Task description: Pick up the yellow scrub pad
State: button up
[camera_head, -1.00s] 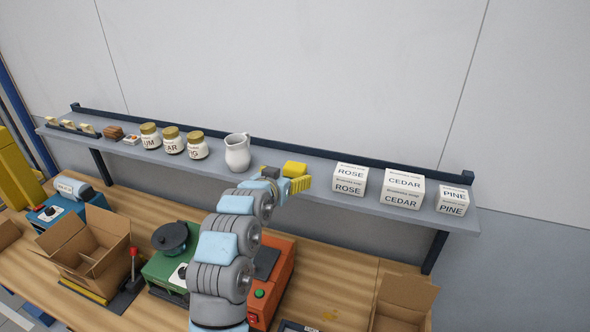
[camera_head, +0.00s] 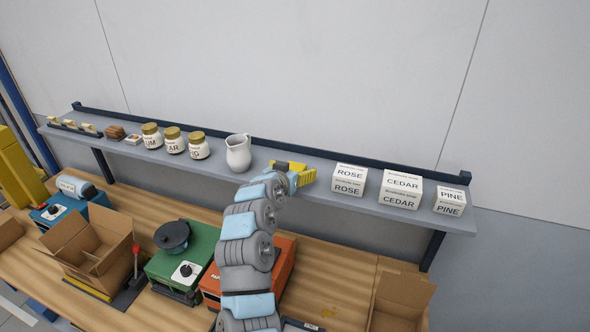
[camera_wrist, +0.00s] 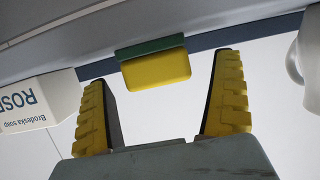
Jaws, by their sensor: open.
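The yellow scrub pad (camera_wrist: 157,70) with a green layer lies on the wall shelf (camera_head: 330,196). In the wrist view, where the shelf appears upside down, the pad is in the upper middle, ahead of my gripper (camera_wrist: 163,68) and between the lines of its two yellow fingers. The fingers are wide apart with nothing held, and a gap shows on each side of the pad. In the head view my gripper (camera_head: 297,174) is at the shelf, between the white pitcher and the ROSE boxes, and largely hides the pad.
The white pitcher (camera_head: 238,153) stands left of my gripper, the stacked ROSE boxes (camera_head: 349,180) right of it. CEDAR boxes (camera_head: 401,189) and PINE boxes (camera_head: 450,201) stand farther right, several jars (camera_head: 174,140) farther left. A dark rail (camera_head: 400,171) runs along the shelf's back.

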jog(key=shift+x, duration=0.9)
jog(key=shift+c, duration=0.2)
jog(key=c, duration=1)
jog(key=shift+s, duration=0.1)
